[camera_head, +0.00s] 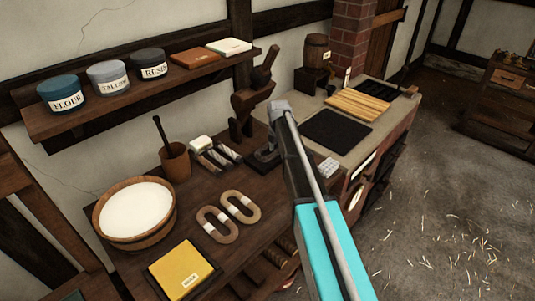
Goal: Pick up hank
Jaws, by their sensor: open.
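Two oval looped hanks lie flat, side by side, on the dark wooden bench (180,245). The left hank (229,237) is greyish tan with a pale band on its left part. The right hank (251,215) is more yellow tan, also with a pale band. My arm reaches in from the bottom right, to the right of the hanks.
A wooden tub of white stuff (137,244) and a yellow block (181,270) sit left of the hanks. A brown cup with a stick (175,162) and striped rolls (217,157) stand behind. A stove top with a black plate (337,137) is at right. A shelf (150,90) overhangs the back.

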